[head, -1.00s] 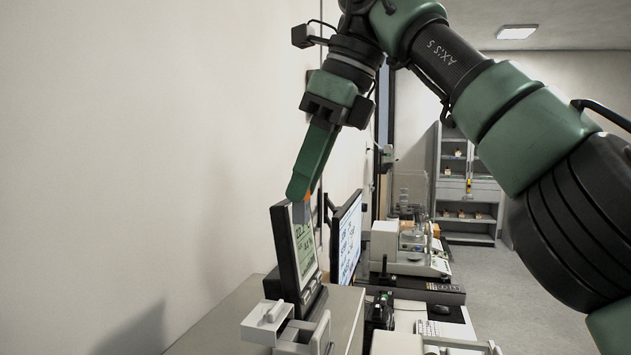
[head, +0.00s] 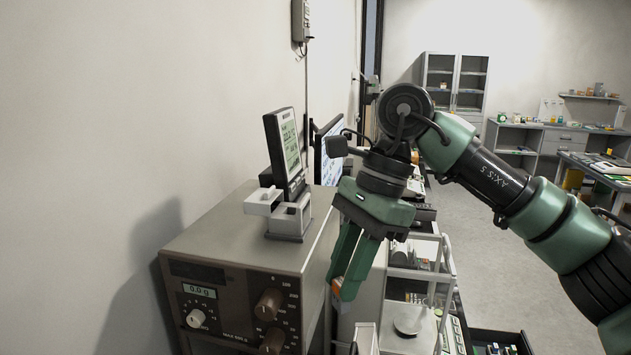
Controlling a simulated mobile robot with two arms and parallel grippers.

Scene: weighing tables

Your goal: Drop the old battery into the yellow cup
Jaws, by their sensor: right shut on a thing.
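My right gripper (head: 339,287) hangs down right of the brown instrument, its green fingers shut on a small grey and orange thing. This looks like the old battery (head: 337,287); most of it is hidden between the fingers. It is held in the air, apart from the instrument's side. I cannot make out the yellow cup for sure. A small yellow thing (head: 572,179) shows at the far right by a table, too far off to tell what it is. My left gripper is not in view.
A brown instrument (head: 230,240) with dials carries a grey stand and a tilted display (head: 284,150). A white-framed rack (head: 440,262) with shelves stands right of the gripper. A far table (head: 600,172) is at the right. The floor (head: 510,260) between is open.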

